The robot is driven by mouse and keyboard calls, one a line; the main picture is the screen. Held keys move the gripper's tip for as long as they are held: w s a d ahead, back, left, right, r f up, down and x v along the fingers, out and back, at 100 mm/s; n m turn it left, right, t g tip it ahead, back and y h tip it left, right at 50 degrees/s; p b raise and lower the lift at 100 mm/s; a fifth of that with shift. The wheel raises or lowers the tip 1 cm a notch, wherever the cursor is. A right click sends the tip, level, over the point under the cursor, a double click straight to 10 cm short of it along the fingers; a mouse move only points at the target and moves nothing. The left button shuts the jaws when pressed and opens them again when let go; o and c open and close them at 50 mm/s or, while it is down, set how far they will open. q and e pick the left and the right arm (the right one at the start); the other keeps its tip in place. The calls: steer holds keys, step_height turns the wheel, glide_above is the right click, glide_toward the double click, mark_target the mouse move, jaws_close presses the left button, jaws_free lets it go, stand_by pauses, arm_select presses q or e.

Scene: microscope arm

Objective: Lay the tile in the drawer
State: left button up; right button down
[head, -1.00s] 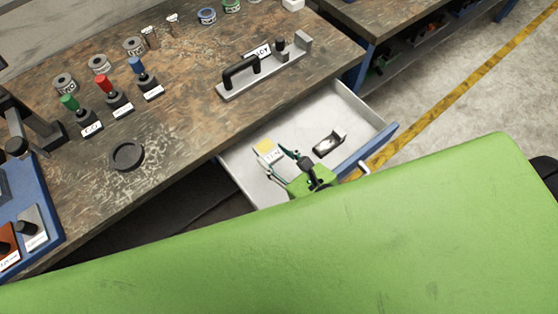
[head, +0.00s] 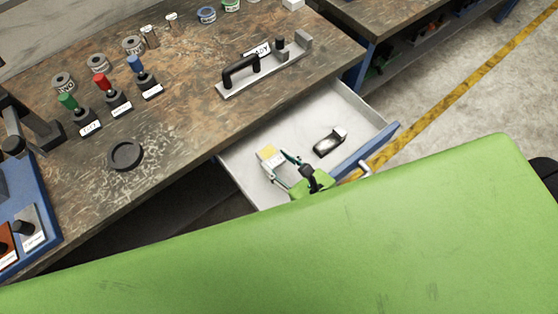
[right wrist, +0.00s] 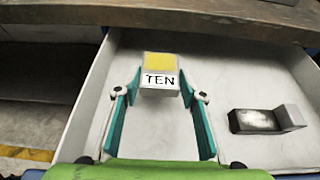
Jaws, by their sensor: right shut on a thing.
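The tile (head: 267,154) has a yellow top and a white label that reads TEN in the right wrist view (right wrist: 160,62). My right gripper (right wrist: 160,88) is shut on it, with one teal finger on each side. In the head view the right gripper (head: 277,164) holds the tile inside the outline of the open drawer (head: 352,104). I cannot tell whether the tile touches the drawer floor. My left gripper is out of view.
A dark block with a grey end (right wrist: 266,119) lies in the drawer, right of the tile. The workbench (head: 190,105) overhangs the drawer's back. A black-handled fixture (head: 262,68) stands on the bench.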

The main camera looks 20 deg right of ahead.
steer(key=c, duration=1.3)
jaws_free()
steer(key=shift+f, duration=0.15)
steer(key=shift+r, duration=0.2)
steer(key=shift+r+p, duration=0.4)
steer(key=shift+r, duration=0.1)
steer(key=b+v, duration=0.2)
steer(key=v, duration=0.9)
steer(key=shift+f, duration=0.15)
steer(key=shift+s+d+r, duration=0.2)
steer(key=shift+s+r, duration=0.1)
steer(key=shift+s, duration=0.15)
